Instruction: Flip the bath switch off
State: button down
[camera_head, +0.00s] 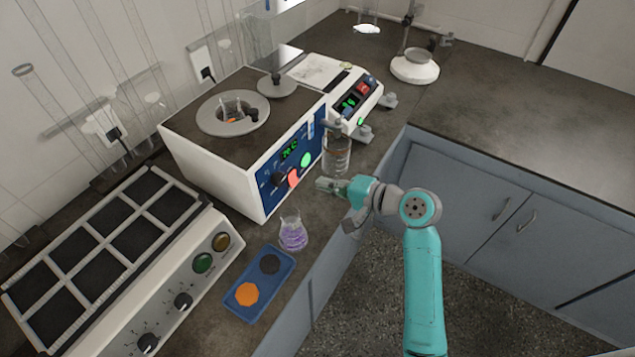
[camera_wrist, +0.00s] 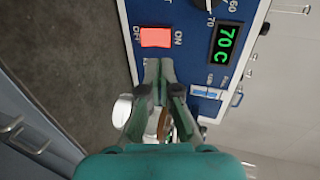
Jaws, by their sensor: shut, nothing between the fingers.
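The bath (camera_head: 217,160) is a white box with a dark top, a round opening and a blue front panel. Its green display reads about 70 C in the wrist view (camera_wrist: 226,43). The lit red switch (camera_wrist: 155,37) lies between the OFF label at left and the ON label at right; it also shows in the head view (camera_head: 294,178). Which side of it is pressed, I cannot tell. My gripper (camera_wrist: 158,64) is shut and empty, its fingertips just below the switch in the wrist view. In the head view my gripper (camera_head: 322,185) is in front of the panel.
A flask with purple liquid (camera_head: 292,234) and a blue tray (camera_head: 237,299) with orange and black discs stand before the bath. A glass vessel (camera_head: 337,160) stands close behind my gripper. A multi-well unit (camera_head: 190,262) is at left, another white instrument (camera_head: 360,108) at right.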

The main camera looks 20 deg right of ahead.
jog(key=v, duration=0.6)
jog(key=shift+r, duration=0.15)
jog(key=shift+s+d, duration=0.1)
